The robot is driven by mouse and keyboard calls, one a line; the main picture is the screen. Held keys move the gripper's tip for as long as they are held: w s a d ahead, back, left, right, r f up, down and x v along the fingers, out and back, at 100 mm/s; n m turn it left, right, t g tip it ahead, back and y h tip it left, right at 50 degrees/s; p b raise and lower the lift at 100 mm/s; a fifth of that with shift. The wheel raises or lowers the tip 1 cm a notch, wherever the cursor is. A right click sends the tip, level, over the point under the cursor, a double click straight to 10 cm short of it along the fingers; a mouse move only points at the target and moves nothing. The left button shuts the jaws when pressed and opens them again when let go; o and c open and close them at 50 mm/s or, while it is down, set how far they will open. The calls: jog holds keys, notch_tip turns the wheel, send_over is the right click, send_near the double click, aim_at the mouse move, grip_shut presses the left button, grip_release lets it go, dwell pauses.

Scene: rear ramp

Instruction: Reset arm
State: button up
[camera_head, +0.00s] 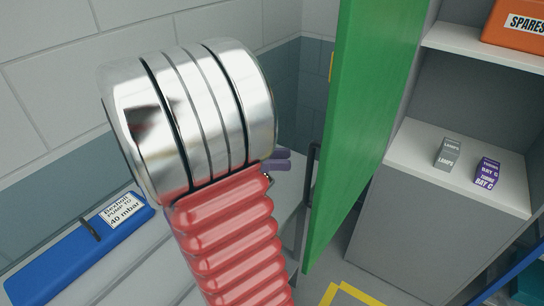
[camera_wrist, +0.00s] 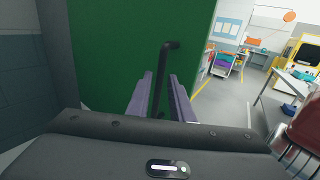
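My gripper (camera_wrist: 161,102) shows two purple fingers in the wrist view, spread apart with nothing held between them. Beyond them is a green door (camera_wrist: 120,45) with a black bar handle (camera_wrist: 162,70), which shows in the gap between the fingers. I see no finger touching the handle. In the head view, part of my gripper's purple fingers (camera_head: 277,160) peeks out behind my arm, left of the green door (camera_head: 357,120). The rest of the gripper is hidden there.
A grey shelf unit (camera_head: 415,205) right of the door holds a grey box (camera_head: 448,153), a purple box (camera_head: 487,173) and an orange SPARES bin (camera_head: 518,22). A blue case (camera_head: 80,250) lies at left. Open floor (camera_wrist: 232,98) lies right of the door.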

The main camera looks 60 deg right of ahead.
dwell(0.8)
notch_tip(320, 180, down, 11)
jog(key=w+a+m+t+y, duration=0.1)
jog(key=a+m+t+y, duration=0.15)
jog(key=t, duration=0.35)
jog(key=w+a+f+t, duration=0.1)
jog(key=w+a, duration=0.1)
jog(key=w+a+f+m+t, duration=0.1)
jog(key=w+a+f+t, duration=0.1)
jog(key=a, duration=0.1)
jog(key=w+a+f+m+t+y, duration=0.1)
jog(key=w+a+t, duration=0.1)
jog(key=shift+a+f, duration=0.25)
jog(key=shift+a, duration=0.15)
jog(key=w+a+t, duration=0.2)
jog(key=w+a+m+t+y, duration=0.1)
jog(key=w+a+t, duration=0.1)
jog(key=a, duration=0.1)
jog(key=shift+w+a+r, duration=0.1)
jog(key=shift+w+a, duration=0.25)
jog(key=w+a+r+t+y, duration=0.1)
jog(key=a+r+t, duration=0.2)
jog(key=a, duration=0.4)
jog(key=w+a+r+n+t+y, duration=0.1)
jog(key=w+a+r+t, duration=0.1)
jog(key=a+r+t, duration=0.2)
jog(key=a+r, duration=0.1)
jog(key=a, duration=0.2)
jog(key=shift+w+a+r, duration=0.25)
jog(key=shift+a, duration=0.05)
